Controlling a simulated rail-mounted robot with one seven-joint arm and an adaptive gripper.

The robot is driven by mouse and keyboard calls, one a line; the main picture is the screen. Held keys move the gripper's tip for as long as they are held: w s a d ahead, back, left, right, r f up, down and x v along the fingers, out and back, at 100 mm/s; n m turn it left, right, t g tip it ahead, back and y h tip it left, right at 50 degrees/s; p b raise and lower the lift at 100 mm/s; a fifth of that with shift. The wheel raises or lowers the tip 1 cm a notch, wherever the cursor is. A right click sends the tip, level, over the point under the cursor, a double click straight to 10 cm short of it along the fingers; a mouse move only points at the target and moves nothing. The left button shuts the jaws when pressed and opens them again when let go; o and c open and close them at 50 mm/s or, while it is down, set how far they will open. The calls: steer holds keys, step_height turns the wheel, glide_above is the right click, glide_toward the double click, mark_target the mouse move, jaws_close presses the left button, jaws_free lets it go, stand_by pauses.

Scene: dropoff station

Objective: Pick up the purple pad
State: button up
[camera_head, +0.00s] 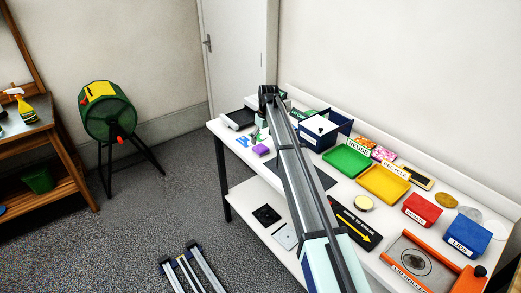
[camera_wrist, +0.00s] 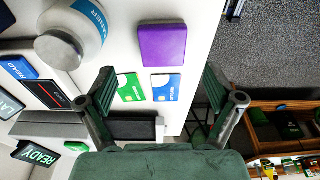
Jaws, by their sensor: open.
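The purple pad (camera_head: 261,150) lies flat on the white table near its left front edge in the head view. It also shows in the wrist view (camera_wrist: 162,45) as a purple rounded block, apart from my gripper. My gripper (camera_wrist: 157,95) is open and empty in the wrist view, with its two fingers spread left and right and the pad beyond and between them. In the head view my arm reaches over the table and hides part of it; the fingertips are hard to make out there.
Beside the pad in the wrist view lie a green card (camera_wrist: 130,87) and a blue card (camera_wrist: 166,87). A white round container (camera_wrist: 72,34) stands to the left. The table edge is just right of the pad. A green tray (camera_head: 347,160) and a yellow tray (camera_head: 383,184) sit farther right.

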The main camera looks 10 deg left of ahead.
mark_target(260, 148)
steer(key=shift+w+a+f+p, duration=0.1)
steer(key=shift+a+f+p, duration=0.15)
steer(key=shift+f+p, duration=0.75)
steer(key=shift+w+a+f+p, duration=0.1)
steer(key=shift+a+f+p, duration=0.1)
steer(key=shift+f, duration=1.45)
steer(key=shift+s, duration=0.1)
steer(key=c, duration=1.2)
